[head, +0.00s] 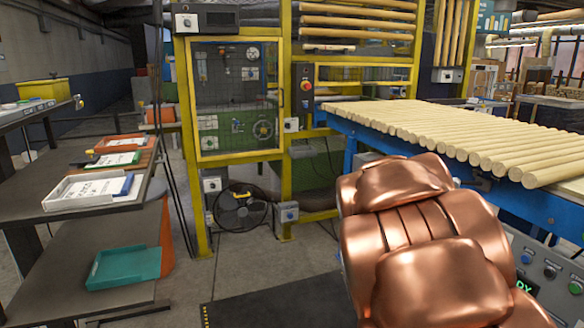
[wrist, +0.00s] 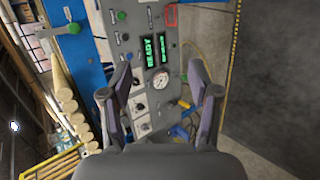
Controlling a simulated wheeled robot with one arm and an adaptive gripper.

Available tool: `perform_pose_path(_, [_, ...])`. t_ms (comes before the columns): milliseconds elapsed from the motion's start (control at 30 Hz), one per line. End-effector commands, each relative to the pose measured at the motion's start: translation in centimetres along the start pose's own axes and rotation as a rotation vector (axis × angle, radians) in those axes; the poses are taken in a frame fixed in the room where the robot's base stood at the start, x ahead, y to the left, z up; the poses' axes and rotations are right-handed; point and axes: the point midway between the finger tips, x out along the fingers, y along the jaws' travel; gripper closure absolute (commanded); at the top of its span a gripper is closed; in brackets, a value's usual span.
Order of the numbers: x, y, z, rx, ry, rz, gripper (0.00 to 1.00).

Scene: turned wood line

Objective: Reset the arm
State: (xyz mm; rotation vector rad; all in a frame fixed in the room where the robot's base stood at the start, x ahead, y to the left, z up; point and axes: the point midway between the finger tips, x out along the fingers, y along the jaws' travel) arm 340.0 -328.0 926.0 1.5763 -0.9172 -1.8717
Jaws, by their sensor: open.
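My arm shows as large copper-coloured links at the lower right of the head view, in front of the conveyor. My gripper is out of sight there. In the wrist view my gripper (wrist: 165,100) is open, its two dark fingers spread apart with nothing between them. Beyond the fingers is a grey control panel (wrist: 140,60) with a green lit display reading READY, a round gauge (wrist: 161,82), knobs and buttons. I cannot tell how far the fingertips are from the panel.
Turned wooden rods (head: 460,132) lie side by side on a blue conveyor (head: 368,136) at the right. A yellow-framed machine cage (head: 238,155) stands behind. At the left, a dark table (head: 88,217) holds paper trays. Floor between is clear.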

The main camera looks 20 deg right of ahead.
Motion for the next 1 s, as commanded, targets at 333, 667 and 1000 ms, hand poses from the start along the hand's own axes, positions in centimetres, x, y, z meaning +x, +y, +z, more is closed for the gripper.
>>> perform_pose_path(333, [-11.8,-6.5,8.1,0.004,0.028,-0.401,0.39])
perform_pose_path(667, [-22.9,-12.7,16.9,-0.115,0.027,-0.749,0.39])
perform_pose_path(1000, [-26.4,-15.0,20.8,-0.184,0.013,-0.867,0.39])
